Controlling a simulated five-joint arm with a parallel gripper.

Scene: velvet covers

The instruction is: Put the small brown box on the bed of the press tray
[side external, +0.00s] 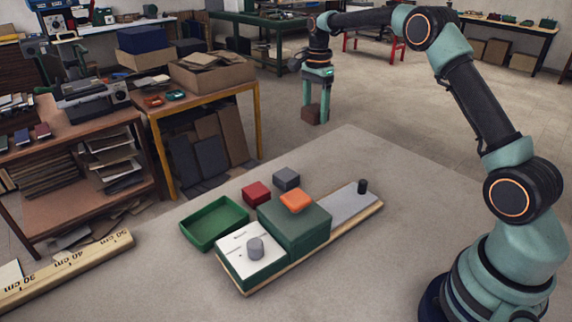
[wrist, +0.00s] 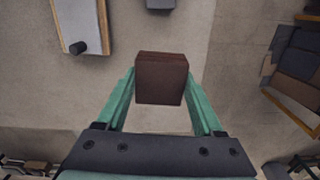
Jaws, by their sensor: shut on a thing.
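My gripper (side external: 316,106) is shut on the small brown box (side external: 310,116), high in the side external view and beyond the far edge of the work table. In the wrist view the brown box (wrist: 161,79) sits between the two green fingers. The press tray is a long wooden-edged board (side external: 340,228) on the table. It carries a white panel with a grey knob (side external: 255,247), a large green block (side external: 294,224) and a grey plate (side external: 346,203) with a black knob. The black knob end also shows in the wrist view (wrist: 77,47), left of the box.
An orange box (side external: 297,200) lies on the green block. A red box (side external: 256,193) and a grey box (side external: 286,179) stand behind it. An open green tray (side external: 214,222) is at left. A wooden ruler (side external: 68,270) lies further left.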

